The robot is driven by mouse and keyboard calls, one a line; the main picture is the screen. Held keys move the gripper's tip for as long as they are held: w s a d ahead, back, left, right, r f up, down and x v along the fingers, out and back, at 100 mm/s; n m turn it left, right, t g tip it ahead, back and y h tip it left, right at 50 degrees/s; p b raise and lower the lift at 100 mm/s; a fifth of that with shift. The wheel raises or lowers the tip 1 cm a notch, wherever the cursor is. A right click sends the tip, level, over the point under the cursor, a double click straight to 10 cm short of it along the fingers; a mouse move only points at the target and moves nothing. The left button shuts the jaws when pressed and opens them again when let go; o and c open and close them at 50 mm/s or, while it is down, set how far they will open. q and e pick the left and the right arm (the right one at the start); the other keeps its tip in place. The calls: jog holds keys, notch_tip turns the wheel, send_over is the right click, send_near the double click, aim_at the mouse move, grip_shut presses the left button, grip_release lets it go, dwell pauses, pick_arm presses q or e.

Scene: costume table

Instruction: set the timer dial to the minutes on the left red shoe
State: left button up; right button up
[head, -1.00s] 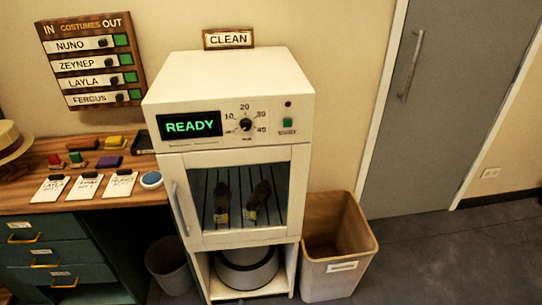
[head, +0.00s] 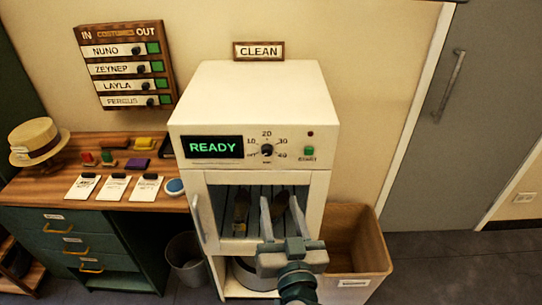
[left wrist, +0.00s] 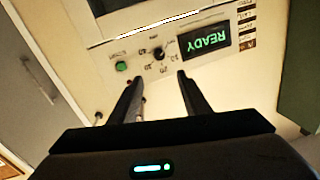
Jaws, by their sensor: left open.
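The white cabinet (head: 186,160) has a black timer dial (head: 267,150) ringed by the marks OFF, 10, 20, 30 and 40; its setting is too small to tell. The display (head: 212,147) reads READY in green. Behind the cabinet's door, the left shoe (head: 241,208) looks dark, not clearly red, with a yellowish tag too small to read. The right shoe (head: 280,201) is partly hidden by my gripper. My left gripper (head: 281,205) is open and empty in front of the door, below the dial. In the left wrist view, the dial (left wrist: 158,53) shows upside down beyond the fingertips.
A green START button (head: 308,150) is right of the dial. A tan bin (head: 352,225) stands right of the cabinet, a dark bin (head: 186,262) left. The desk (head: 40,193) holds a straw hat (head: 37,141), cards and coloured blocks. A CLEAN sign (head: 259,50) hangs above.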

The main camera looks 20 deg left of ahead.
pick_arm(q)
jog(key=p, duration=0.8)
send_near(268, 153)
jog(key=x, duration=0.6)
jog(key=shift+w+a+r, duration=0.15)
jog(key=shift+w+a, duration=0.05)
jog(key=shift+w, duration=0.1)
jog(key=shift+w+a+p, duration=0.25)
jog(key=shift+w+p, duration=0.1)
jog(key=shift+w, duration=0.2)
jog(key=c, duration=1)
jog(key=shift+c, duration=0.2)
